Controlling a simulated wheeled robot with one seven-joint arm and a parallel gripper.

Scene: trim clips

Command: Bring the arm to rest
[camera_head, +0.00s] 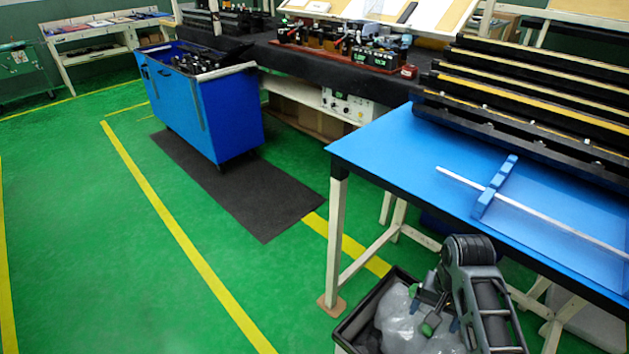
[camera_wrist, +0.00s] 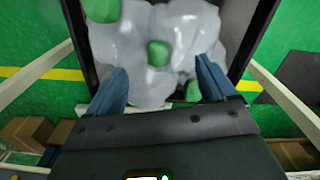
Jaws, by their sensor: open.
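My arm reaches down at the lower right of the head view, bent at a dark elbow, with my gripper (camera_head: 434,315) over a dark bin (camera_head: 352,328). The wrist view shows my gripper (camera_wrist: 162,78) open, its two blue fingers wide apart with nothing held between them. Below the fingers lies a crumpled clear plastic bag (camera_wrist: 130,45) in the bin, with several green pieces (camera_wrist: 158,53) in or on it. Whether the fingertips touch the bag, I cannot tell.
A blue-topped table (camera_head: 385,150) stands beside the bin, its white legs close by. On it lie a thin white strip (camera_head: 450,176) and a blue holder (camera_head: 494,188). Long black rails (camera_head: 540,85) sit behind. A blue cart (camera_head: 230,115) stands farther off. The green floor at left is clear.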

